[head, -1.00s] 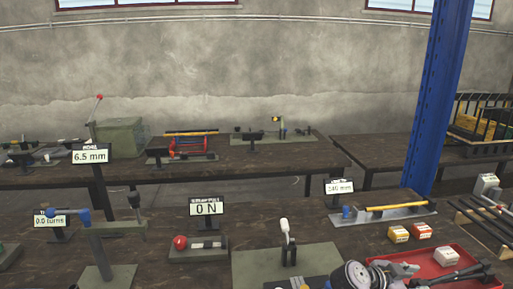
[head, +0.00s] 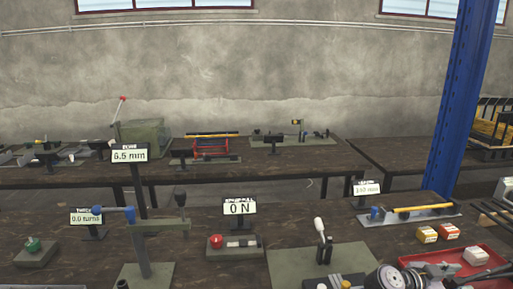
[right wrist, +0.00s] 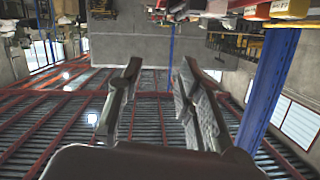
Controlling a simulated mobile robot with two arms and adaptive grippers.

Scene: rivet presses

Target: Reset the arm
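My right gripper (head: 455,272) is at the bottom right of the head view, over or beside the red tray (head: 494,260). In the right wrist view its two dark fingers (right wrist: 159,68) stand apart with nothing between them. That view appears upside down, with the roof low and bench items along the top. My left gripper is not in view. A small lever with a white handle (head: 319,226) stands nearly upright on a green plate (head: 290,262), left of my right gripper and apart from it.
A press with a blue-ended arm (head: 128,213) stands left on the near bench. Signs read "6.5 mm" (head: 129,154) and "0 N" (head: 240,208). A red-knobbed block (head: 216,241), a yellow-handled tool (head: 420,208) and small boxes (head: 427,234) lie around. A blue column (head: 462,110) rises at right.

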